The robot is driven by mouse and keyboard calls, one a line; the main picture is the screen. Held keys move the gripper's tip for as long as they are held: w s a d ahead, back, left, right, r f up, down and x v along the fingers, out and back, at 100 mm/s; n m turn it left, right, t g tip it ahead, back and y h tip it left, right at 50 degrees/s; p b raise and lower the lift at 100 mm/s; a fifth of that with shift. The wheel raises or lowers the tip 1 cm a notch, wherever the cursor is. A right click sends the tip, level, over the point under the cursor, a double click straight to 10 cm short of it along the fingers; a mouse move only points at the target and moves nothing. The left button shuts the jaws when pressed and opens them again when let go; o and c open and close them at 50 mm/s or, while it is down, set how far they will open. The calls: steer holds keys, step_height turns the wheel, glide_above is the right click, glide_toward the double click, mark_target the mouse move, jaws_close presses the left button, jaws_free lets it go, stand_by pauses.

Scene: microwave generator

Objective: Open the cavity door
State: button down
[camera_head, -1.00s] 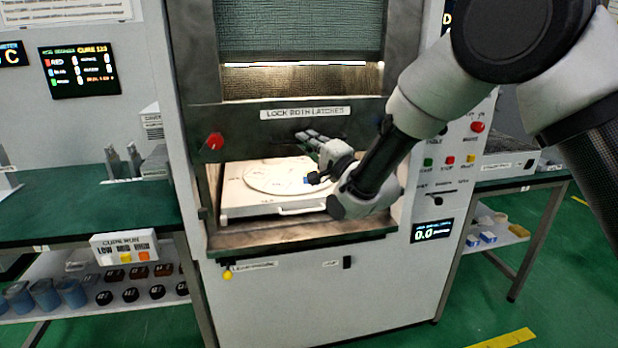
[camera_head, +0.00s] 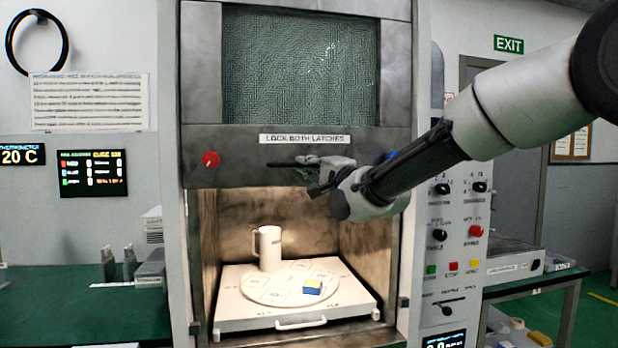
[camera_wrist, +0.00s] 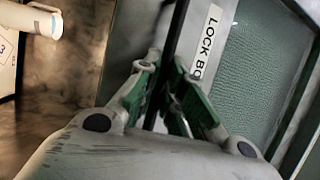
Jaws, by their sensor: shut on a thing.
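The cavity door (camera_head: 300,62) is a grey frame with a green mesh window and a label about locking both latches. It stands raised, with the cavity (camera_head: 232,215) open below it. A dark handle (camera_head: 282,164) sits under the label on the door's lower rail. My gripper (camera_head: 314,165) is at this handle, shut on it, and partly hides it. In the wrist view my gripper's fingers (camera_wrist: 163,75) close in beside the door's label, and the grip itself is hard to make out. A red latch knob (camera_head: 210,159) is at the rail's left, a blue latch knob (camera_head: 391,157) at its right.
Inside the cavity a white tray (camera_head: 235,310) bears a round plate (camera_head: 262,290), a white mug (camera_head: 270,248) and a blue-yellow block (camera_head: 312,286). A control panel (camera_head: 458,230) stands right of the opening. Green benches (camera_head: 120,315) flank the machine.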

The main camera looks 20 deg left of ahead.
steer(key=c, duration=1.5)
jaws_free()
steer(key=v, duration=1.2)
steer(key=shift+f, duration=0.1)
